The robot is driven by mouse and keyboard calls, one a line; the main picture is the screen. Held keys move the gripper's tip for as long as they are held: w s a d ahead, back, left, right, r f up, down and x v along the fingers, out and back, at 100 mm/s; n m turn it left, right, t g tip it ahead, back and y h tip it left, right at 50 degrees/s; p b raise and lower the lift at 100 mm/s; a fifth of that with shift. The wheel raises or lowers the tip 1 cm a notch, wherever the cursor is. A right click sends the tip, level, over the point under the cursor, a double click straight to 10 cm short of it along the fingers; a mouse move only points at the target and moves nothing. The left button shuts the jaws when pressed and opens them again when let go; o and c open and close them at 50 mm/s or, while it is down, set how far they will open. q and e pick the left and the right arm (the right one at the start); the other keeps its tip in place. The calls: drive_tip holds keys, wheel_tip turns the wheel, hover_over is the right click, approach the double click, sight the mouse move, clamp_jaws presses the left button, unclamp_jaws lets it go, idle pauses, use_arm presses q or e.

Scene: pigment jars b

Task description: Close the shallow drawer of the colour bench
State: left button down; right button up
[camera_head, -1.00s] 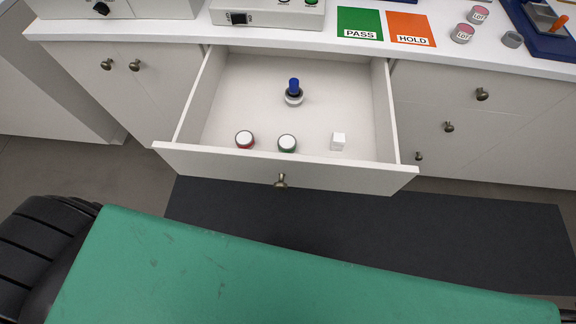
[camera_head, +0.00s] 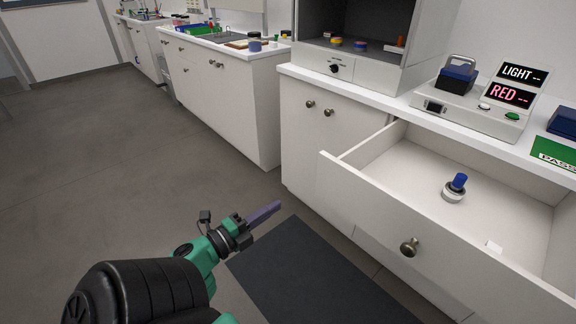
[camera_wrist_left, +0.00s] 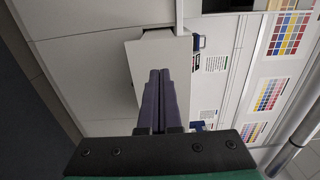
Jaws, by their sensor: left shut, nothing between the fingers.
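The shallow drawer (camera_head: 400,225) of the white colour bench (camera_head: 320,165) stands pulled out at the right of the head view. A round metal knob (camera_head: 409,247) is on its front. My right gripper is out of view.
A light meter (camera_head: 480,110) and a green PASS card (camera_head: 556,152) are on the worktop. An open grey booth (camera_head: 360,70) stands left of them. A dark mat (camera_head: 310,270) lies on the floor below. Free floor extends to the left.

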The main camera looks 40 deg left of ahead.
use_arm(q)
approach(320, 177)
drive_tip(key=w, duration=0.3)
drive_tip(key=w+p, duration=0.1)
drive_tip(key=w, duration=0.2)
drive_tip(key=shift+w+d+r+p, duration=0.1)
drive_tip(key=shift+w+d+p, duration=0.05)
drive_tip(key=shift+d+p, duration=0.15)
drive_tip(key=shift+w, duration=0.3)
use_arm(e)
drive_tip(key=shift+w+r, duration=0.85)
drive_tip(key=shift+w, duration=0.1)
